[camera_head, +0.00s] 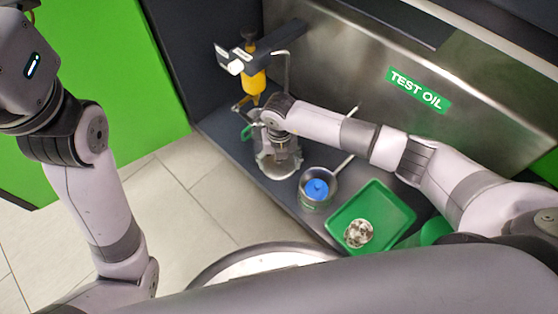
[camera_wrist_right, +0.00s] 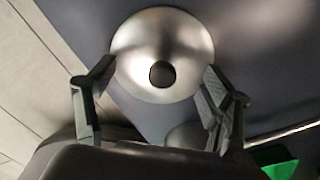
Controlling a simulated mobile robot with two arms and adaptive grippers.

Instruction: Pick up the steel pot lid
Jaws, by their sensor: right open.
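The steel pot lid (camera_wrist_right: 160,35) is a round, shiny, shallow dome with a dark round knob (camera_wrist_right: 162,74) in its middle. In the right wrist view it lies on the dark bench top, beyond my fingertips. My right gripper (camera_wrist_right: 159,68) is open, with its two fingers apart to the left and right of the knob; nothing is held. In the head view my right gripper (camera_head: 278,160) is at the bench's left part and hides much of the lid. My left arm shows at the left, but its gripper is out of the picture.
A steel pot (camera_head: 312,204) with a long handle and something blue inside stands to the right of my gripper. A green tray (camera_head: 390,208) holds a shiny metal part (camera_head: 358,233). A yellow cylinder (camera_head: 254,85) on a stand rises behind. A steel wall backs the bench.

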